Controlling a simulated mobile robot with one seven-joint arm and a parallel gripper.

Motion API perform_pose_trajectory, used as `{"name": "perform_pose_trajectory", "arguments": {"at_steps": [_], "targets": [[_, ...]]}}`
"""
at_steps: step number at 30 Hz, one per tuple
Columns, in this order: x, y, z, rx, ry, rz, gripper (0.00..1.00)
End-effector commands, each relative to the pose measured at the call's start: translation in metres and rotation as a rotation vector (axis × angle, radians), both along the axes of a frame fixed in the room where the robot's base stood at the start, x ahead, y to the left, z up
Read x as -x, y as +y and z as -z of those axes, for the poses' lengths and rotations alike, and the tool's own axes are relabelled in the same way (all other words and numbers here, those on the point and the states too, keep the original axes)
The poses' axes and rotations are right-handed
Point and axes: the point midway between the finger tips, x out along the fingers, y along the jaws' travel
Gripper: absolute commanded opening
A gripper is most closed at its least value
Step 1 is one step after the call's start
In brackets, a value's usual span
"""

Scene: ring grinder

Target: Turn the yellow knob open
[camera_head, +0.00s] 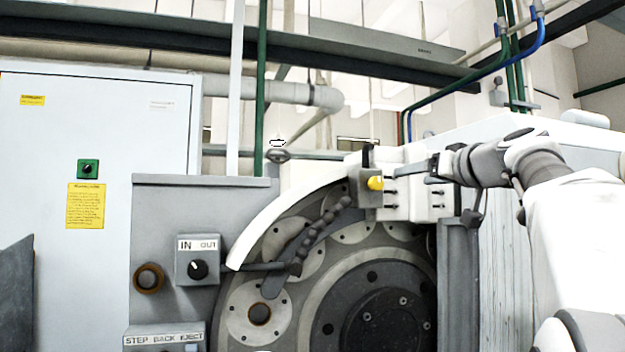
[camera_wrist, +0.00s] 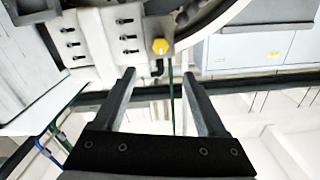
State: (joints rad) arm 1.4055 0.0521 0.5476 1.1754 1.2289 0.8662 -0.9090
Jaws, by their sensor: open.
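The yellow knob (camera_head: 375,183) sits on a small grey block at the top of the ring grinder, beside a white block. It also shows in the wrist view (camera_wrist: 160,46), ahead of and between the fingers, a little beyond their tips. My gripper (camera_wrist: 158,78) is open, its two dark fingers apart with nothing between them. In the head view my gripper (camera_head: 408,174) reaches in from the right, close to the white block and to the right of the knob. I cannot tell from the head view how far the fingertips are from the knob.
The grinder's large dark wheel (camera_head: 388,318) lies below the knob, with a segmented hose (camera_head: 318,235) to its left. A black IN/OUT dial (camera_head: 198,269) is on a grey box at lower left. The white block (camera_head: 408,197) has black bolts. A grey cabinet (camera_head: 130,120) stands at left.

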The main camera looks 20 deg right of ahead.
Motion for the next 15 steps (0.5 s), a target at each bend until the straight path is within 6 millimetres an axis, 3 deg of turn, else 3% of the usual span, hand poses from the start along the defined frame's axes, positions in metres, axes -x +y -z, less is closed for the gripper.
{"name": "perform_pose_trajectory", "arguments": {"at_steps": [6, 15], "targets": [[-0.048, -0.003, -0.005, -0.005, 0.002, -0.006, 0.74], [-0.103, -0.005, -0.005, -0.004, 0.003, -0.005, 0.74]]}}
